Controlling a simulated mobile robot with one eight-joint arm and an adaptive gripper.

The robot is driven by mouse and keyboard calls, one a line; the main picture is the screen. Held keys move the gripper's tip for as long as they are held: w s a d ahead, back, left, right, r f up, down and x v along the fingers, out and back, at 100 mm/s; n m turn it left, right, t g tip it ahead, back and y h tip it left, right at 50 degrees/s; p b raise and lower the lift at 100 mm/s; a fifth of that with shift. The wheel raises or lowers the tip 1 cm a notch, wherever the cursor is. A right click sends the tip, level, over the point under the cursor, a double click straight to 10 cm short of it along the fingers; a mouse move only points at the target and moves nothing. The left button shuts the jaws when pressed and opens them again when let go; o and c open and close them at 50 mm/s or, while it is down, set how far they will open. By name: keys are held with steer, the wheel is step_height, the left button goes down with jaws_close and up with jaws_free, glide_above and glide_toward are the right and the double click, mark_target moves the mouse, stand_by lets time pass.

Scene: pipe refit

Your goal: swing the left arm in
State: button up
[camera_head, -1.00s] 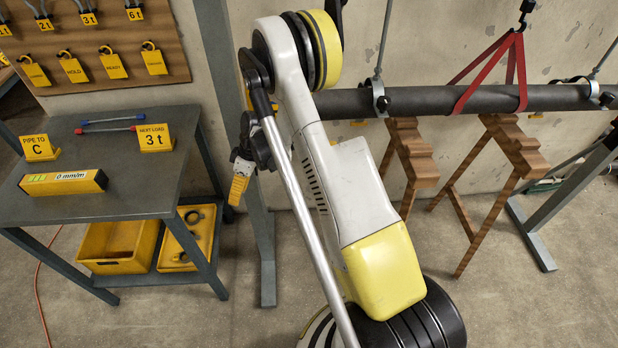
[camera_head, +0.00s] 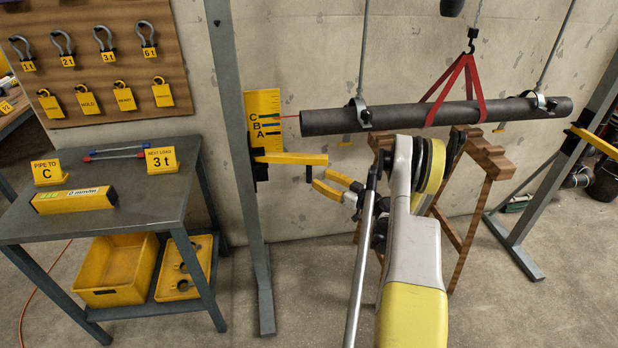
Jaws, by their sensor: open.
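The left arm (camera_head: 292,158) is a yellow bar on the left grey post (camera_head: 246,200), below the lettered C-B-A scale (camera_head: 264,115). It juts right from the post, and its free end is lower than the pipe's left end. My gripper (camera_head: 314,179) is just below and right of that free end. Its two yellow fingers are spread with nothing between them, pointing left. I cannot tell whether a finger touches the bar. The dark pipe (camera_head: 415,115) hangs in a red sling (camera_head: 467,85), with two rod clamps around it.
Wooden stands (camera_head: 490,160) are under the pipe, partly behind my arm. The right post (camera_head: 540,190) has its own yellow arm (camera_head: 597,142). A grey table (camera_head: 150,205) with signs and a yellow level stands left. The floor between table and left post is narrow.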

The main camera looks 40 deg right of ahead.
mark_target(309, 172)
steer(key=w, duration=0.3)
steer(key=w+a+b, duration=0.1)
steer(key=w, duration=0.2)
jaws_close()
